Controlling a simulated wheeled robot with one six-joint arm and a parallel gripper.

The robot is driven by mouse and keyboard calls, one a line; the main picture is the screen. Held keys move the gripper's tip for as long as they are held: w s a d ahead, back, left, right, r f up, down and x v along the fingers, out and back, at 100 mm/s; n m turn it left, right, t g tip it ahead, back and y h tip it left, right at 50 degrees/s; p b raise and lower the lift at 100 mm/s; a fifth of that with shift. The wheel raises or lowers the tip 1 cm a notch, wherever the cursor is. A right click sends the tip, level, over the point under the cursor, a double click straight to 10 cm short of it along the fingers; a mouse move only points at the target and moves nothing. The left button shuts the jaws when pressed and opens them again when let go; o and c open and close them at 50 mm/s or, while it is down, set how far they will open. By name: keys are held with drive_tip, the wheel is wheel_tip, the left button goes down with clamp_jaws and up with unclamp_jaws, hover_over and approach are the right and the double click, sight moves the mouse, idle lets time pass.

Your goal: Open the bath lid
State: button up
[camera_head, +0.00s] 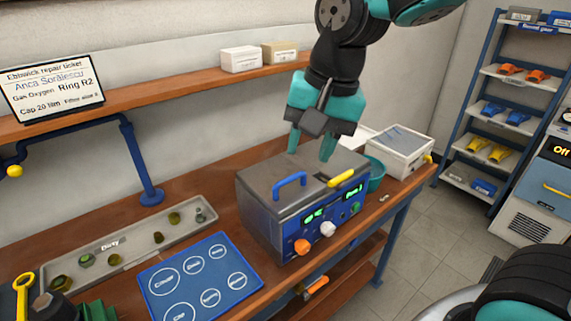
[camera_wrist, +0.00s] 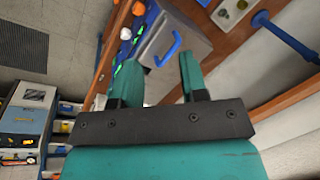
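The bath (camera_head: 262,215) is a grey metal box with a blue front panel, standing on the wooden bench. Its grey lid (camera_head: 260,182) looks shut. A blue handle (camera_head: 290,181) arches over the lid's front left part; the handle also shows in the wrist view (camera_wrist: 168,48). A yellow handle (camera_head: 341,178) sits at the lid's right part. My gripper (camera_head: 311,150) is open and empty above the lid's back, fingers pointing down. In the wrist view its two teal fingers (camera_wrist: 162,72) are spread, with the bath beyond them.
A blue mat (camera_head: 196,281) with labelled circles and a grey "Dirty" tray (camera_head: 125,248) with small parts lie left of the bath. A teal bowl (camera_head: 375,174) and a white box (camera_head: 402,150) stand to its right. A wall shelf (camera_head: 190,78) runs behind.

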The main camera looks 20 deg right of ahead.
drive_tip(key=w+d+r+m+h+p, duration=0.1)
drive_tip(key=w+d+r+m, duration=0.2)
drive_tip(key=w+m, duration=0.45)
drive_tip(key=m+p, duration=0.2)
drive_tip(key=p, duration=0.2)
approach(291, 177)
drive_tip(key=shift+t+h, duration=0.3)
drive_tip(key=f, duration=0.5)
drive_tip(key=w+f, duration=0.1)
drive_tip(key=f, duration=0.2)
drive_tip(key=shift+a+f, duration=0.35)
drive_tip(key=shift+a, duration=0.05)
clamp_jaws()
